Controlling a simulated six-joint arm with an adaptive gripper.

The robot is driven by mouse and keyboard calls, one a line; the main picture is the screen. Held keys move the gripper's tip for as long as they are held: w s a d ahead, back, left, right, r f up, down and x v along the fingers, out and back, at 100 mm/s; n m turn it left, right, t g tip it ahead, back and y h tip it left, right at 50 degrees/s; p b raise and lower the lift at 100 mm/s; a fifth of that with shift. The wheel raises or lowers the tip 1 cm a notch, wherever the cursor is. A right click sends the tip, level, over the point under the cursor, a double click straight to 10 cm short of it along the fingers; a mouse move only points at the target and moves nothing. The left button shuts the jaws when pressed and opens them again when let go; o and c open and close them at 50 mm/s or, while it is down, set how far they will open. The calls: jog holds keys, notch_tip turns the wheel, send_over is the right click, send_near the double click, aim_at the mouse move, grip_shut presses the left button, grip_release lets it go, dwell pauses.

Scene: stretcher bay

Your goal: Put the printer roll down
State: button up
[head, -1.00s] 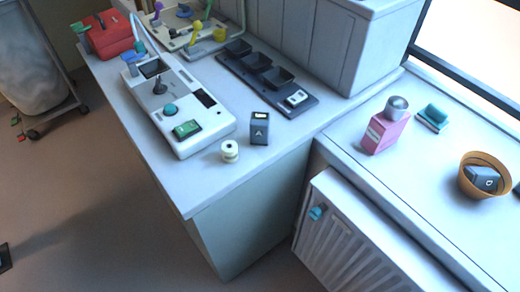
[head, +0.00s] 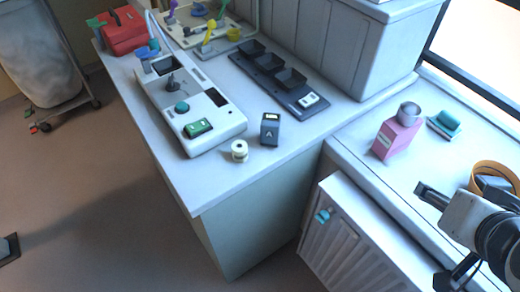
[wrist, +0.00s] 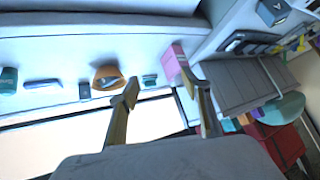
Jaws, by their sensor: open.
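The printer roll, a small cream-white spool (head: 239,151), stands on the left counter (head: 205,190) near its front edge. It sits between a white device with a green screen (head: 190,110) and a small dark box marked A (head: 270,130). My gripper (head: 438,238) is at the lower right of the head view, well apart from the roll, above the right-hand counter and radiator front. Its two fingers are spread, with nothing between them; they also show in the wrist view (wrist: 158,86). I cannot make out the roll in the wrist view.
A dark tray with several bins (head: 275,72) lies behind the roll. A pink bottle (head: 396,138), a teal item (head: 445,122) and an orange bowl (head: 488,170) stand on the right counter. The front left counter corner is clear.

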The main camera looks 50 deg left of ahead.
jog(key=a+f+n+y, duration=0.2)
jog(key=a, duration=1)
jog(key=n+y, duration=0.3)
send_over(239, 150)
jog(key=w+d, duration=0.5)
jog(key=d, duration=0.5)
notch_tip(239, 150, down, 7)
jog(key=shift+n+t+y, duration=0.3)
jog(key=shift+n+y, duration=0.2)
jog(key=shift+n, duration=0.2)
jog(key=s+a+f, duration=0.1)
jog(key=s, duration=0.2)
jog(key=s+a+f, duration=0.3)
jog(key=s+a, duration=0.1)
jog(key=s, duration=0.1)
jog(key=shift+s+a+f, duration=0.2)
jog(key=shift+s+f, duration=0.1)
jog(key=shift+f, duration=0.05)
jog(key=shift+x, duration=1.3)
jog(key=shift+w, duration=0.1)
